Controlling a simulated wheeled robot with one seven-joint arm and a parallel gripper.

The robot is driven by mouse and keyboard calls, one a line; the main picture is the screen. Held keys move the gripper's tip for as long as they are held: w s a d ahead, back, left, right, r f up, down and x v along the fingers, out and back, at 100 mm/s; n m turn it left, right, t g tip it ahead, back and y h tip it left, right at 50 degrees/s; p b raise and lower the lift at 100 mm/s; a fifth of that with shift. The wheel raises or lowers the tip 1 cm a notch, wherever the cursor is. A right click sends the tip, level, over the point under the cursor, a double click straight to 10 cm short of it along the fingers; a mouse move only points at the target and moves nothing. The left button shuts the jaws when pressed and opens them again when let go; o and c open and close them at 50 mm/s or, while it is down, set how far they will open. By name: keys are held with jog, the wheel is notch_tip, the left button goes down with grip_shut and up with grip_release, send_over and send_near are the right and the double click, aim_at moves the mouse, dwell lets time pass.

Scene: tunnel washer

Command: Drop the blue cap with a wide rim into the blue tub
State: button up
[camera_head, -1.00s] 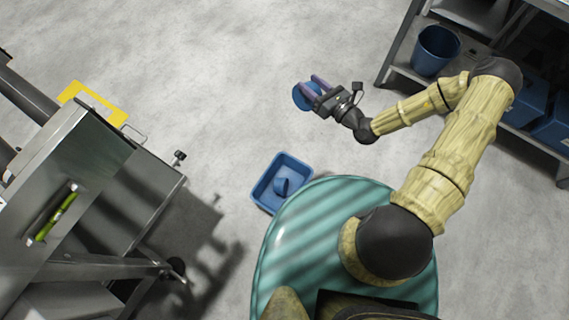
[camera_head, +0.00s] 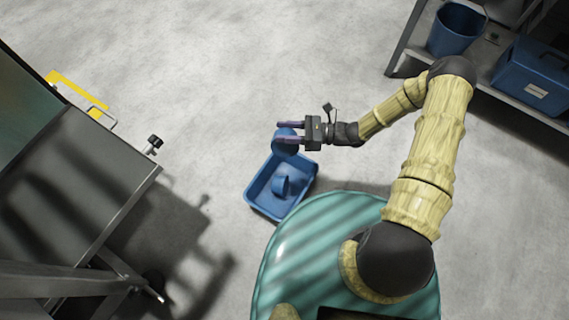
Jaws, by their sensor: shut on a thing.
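The blue cap (camera_head: 286,147) is held in my gripper (camera_head: 290,133), whose purple fingers are shut on it. The cap's rim shows round and flat below and between the fingers. The blue tub (camera_head: 258,203) stands on the floor just in front of my teal base. A blue thing with a curved top (camera_head: 282,185) lies inside the tub. In the picture, the cap is at the tub's upper edge and overlaps it slightly. I cannot tell how high the cap is above the tub.
At the upper right a shelf holds a blue bucket (camera_head: 455,30) and a blue box (camera_head: 532,75). The floor between them is clear.

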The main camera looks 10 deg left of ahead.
jog(key=s+f+n+g+b, duration=0.1)
jog(key=f+g+b, duration=0.1)
jog(key=f, duration=0.4)
jog(key=s+f+n+g+h+b, duration=0.1)
jog(key=s+f+n+g+b, duration=0.1)
jog(key=f+b, duration=0.3)
jog(key=shift+f+g, duration=0.4)
jog(key=shift+f, duration=0.1)
jog(key=shift+f, duration=0.1)
notch_tip(320, 180, down, 6)
jog(key=b, duration=0.5)
jog(key=shift+b, duration=0.35)
jog(key=o, duration=1.2)
jog(key=shift+o, duration=0.2)
jog(key=shift+w+d, duration=0.1)
jog(key=p+v, duration=0.5)
jog(key=v, duration=1.2)
jog(key=shift+d+r+p, duration=0.15)
jog(key=shift+r+p, duration=0.1)
jog(key=shift+p, duration=0.1)
